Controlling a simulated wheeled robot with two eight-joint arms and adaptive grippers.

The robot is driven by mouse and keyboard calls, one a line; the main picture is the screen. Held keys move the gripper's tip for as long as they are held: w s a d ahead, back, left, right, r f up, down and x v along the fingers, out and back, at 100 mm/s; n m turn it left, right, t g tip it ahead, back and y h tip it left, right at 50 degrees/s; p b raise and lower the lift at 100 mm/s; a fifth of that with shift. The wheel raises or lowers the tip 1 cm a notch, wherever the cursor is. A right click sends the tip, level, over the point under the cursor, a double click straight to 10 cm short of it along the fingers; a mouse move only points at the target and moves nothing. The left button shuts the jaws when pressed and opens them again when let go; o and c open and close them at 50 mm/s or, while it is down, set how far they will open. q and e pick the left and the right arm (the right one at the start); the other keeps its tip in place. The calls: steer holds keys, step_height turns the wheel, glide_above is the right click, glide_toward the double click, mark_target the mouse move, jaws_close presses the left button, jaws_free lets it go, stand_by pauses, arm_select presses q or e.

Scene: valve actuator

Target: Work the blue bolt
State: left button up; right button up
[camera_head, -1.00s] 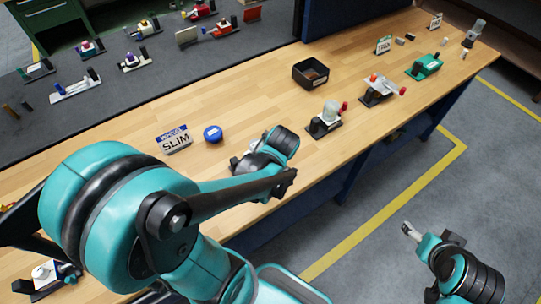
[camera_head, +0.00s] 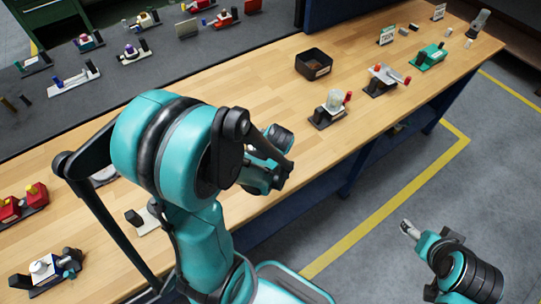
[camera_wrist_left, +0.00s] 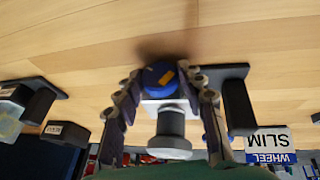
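The blue bolt (camera_wrist_left: 160,77), a round blue cap with an orange mark, shows in the left wrist view on a white block with a grey round knob (camera_wrist_left: 170,135) nearer the camera. My left gripper (camera_wrist_left: 160,72) has one fingertip on each side of the bolt, close against it. I cannot tell whether they press on it.
A "WHEEL SLIM" sign (camera_wrist_left: 268,145) stands near the bolt's unit. On the wooden table (camera_head: 255,90) are a black bin (camera_head: 314,64), a unit with a clear dome (camera_head: 331,107), a red-handled unit (camera_head: 384,79) and a green unit (camera_head: 430,56). Red parts (camera_head: 22,203) lie at left.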

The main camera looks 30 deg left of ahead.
arm_select(q)
steer(key=c, duration=0.4)
steer(key=shift+w+d+g+b, duration=0.2)
steer(key=shift+g+b, duration=0.1)
steer(key=shift+g, duration=0.4)
steer(key=shift+c, duration=0.2)
steer(key=shift+w+f+m+g+y+b, duration=0.2)
steer(key=shift+m+g+y+b, duration=0.2)
steer(key=shift+g+y+b, duration=0.55)
steer(key=shift+r+g, duration=0.15)
steer(key=shift+g, duration=0.7)
steer(key=o, duration=1.2)
steer(key=shift+r, duration=0.1)
